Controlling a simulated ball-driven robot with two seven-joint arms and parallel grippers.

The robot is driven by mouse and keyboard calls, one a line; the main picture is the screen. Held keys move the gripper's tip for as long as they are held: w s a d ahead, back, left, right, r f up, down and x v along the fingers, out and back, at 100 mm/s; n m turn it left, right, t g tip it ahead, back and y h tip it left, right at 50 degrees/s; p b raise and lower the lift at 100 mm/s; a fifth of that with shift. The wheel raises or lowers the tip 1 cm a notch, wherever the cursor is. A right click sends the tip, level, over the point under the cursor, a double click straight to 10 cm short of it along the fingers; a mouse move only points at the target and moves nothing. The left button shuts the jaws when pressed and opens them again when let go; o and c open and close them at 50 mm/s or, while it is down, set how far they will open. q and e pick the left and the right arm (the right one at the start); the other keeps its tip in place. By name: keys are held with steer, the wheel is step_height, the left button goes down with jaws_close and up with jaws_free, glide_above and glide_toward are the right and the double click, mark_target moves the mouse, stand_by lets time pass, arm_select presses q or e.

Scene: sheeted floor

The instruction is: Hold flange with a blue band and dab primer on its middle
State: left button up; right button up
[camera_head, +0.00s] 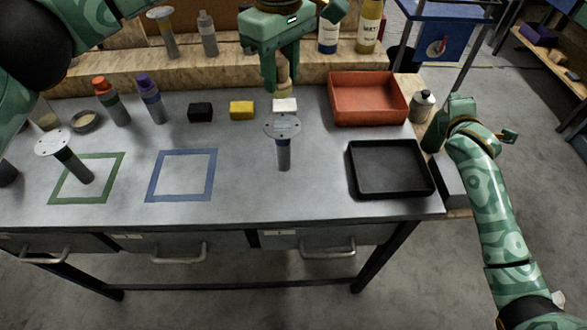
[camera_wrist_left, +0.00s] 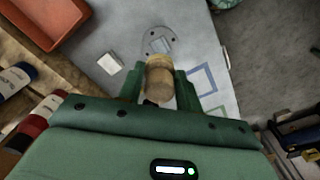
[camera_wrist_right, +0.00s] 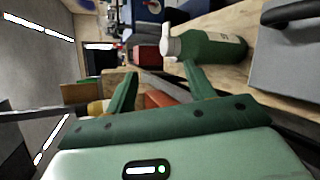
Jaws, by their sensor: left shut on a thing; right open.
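My left gripper (camera_head: 283,82) is shut on a tan, cylindrical dabber (camera_wrist_left: 159,82) and holds it above the table. A second flange (camera_head: 72,162) with a dark stem leans in the green square outline (camera_head: 113,170). My right gripper (camera_wrist_right: 160,84) is open and empty, off the table's right side.
A blue square outline (camera_head: 212,170) is empty. Black (camera_head: 200,112), yellow (camera_head: 241,110) and white (camera_head: 285,105) blocks lie behind. A red tray (camera_head: 368,115) and black tray (camera_head: 390,192) stand right. Bottles (camera_head: 118,108) stand left. Another flange (camera_head: 163,38) is on the shelf.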

mark_target(282, 144)
steer(key=s+a+n+y, duration=0.1)
steer(key=a+n, duration=0.2)
steer(key=a, duration=0.3)
steer(key=s+a+n+y, duration=0.1)
steer(key=a+n, duration=0.2)
steer(key=a, duration=0.3)
steer(key=s+a+f+n+y, duration=0.1)
steer(key=s+a+n, duration=0.1)
steer(key=a+n, duration=0.2)
steer(key=shift+s+a+t, duration=0.1)
steer(key=shift+a+t, duration=0.3)
steer(key=shift+a, duration=1.1)
steer(key=s+a+n, duration=0.1)
steer(key=a, duration=0.2)
steer(key=s+a+n+y, duration=0.1)
steer(key=s+a+n, duration=0.1)
steer(key=a, duration=0.1)
steer(key=s+a+n+y, duration=0.1)
steer(key=a, duration=0.2)
steer(key=shift+s+a+n, duration=0.25)
steer(key=shift+s+n, duration=0.15)
steer(key=s+a+r+n+y, duration=0.25)
steer(key=s+a+n, duration=0.3)
steer(key=a, duration=0.45)
steer(key=x, duration=0.7)
steer(key=f+x, duration=0.1)
steer(key=x, duration=0.3)
steer(key=shift+s+a+f, duration=0.1)
steer(key=shift+s+a, duration=0.05)
steer(key=shift+s, duration=0.05)
